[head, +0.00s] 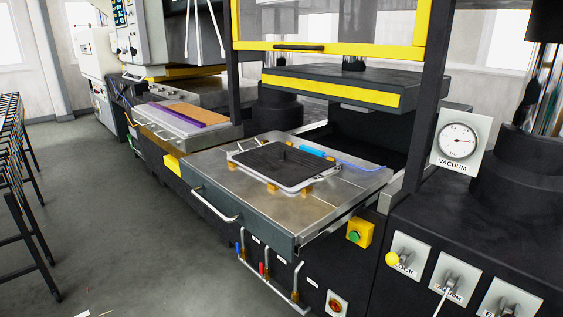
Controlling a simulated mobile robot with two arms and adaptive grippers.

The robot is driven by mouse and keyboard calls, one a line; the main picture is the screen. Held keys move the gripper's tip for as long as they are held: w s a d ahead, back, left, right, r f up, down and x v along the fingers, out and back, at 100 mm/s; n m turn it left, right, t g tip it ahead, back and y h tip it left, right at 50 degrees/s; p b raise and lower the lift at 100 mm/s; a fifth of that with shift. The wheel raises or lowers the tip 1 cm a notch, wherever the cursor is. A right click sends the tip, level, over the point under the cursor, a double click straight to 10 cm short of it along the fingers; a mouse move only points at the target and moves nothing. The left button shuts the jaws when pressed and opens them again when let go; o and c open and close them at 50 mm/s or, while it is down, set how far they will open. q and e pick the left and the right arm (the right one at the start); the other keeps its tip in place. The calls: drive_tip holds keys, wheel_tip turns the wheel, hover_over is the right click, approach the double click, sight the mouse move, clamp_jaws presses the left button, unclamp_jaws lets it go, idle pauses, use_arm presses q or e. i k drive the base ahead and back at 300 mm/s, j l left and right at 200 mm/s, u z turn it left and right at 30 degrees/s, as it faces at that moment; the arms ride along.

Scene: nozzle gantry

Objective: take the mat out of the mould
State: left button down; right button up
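The black mat (268,160) lies flat inside the mould (256,175), a shallow silver frame with light rims. The mould rests on small orange blocks (273,186) on the metal pull-out table (225,183) of the press. Neither of my grippers is in view.
The raised press plate (340,86) with a yellow front hangs behind the mould. A blue-handled tool (312,151) lies behind the mould, with a thin blue line running right. A vacuum gauge (459,142) and levers stand right. Floor (130,220) at left is mostly clear.

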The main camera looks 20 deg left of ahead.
sight(290, 167)
drive_tip(key=i+j, duration=0.2)
drive_tip(key=j, duration=0.15)
drive_tip(key=i+j, duration=0.45)
drive_tip(key=j, duration=0.25)
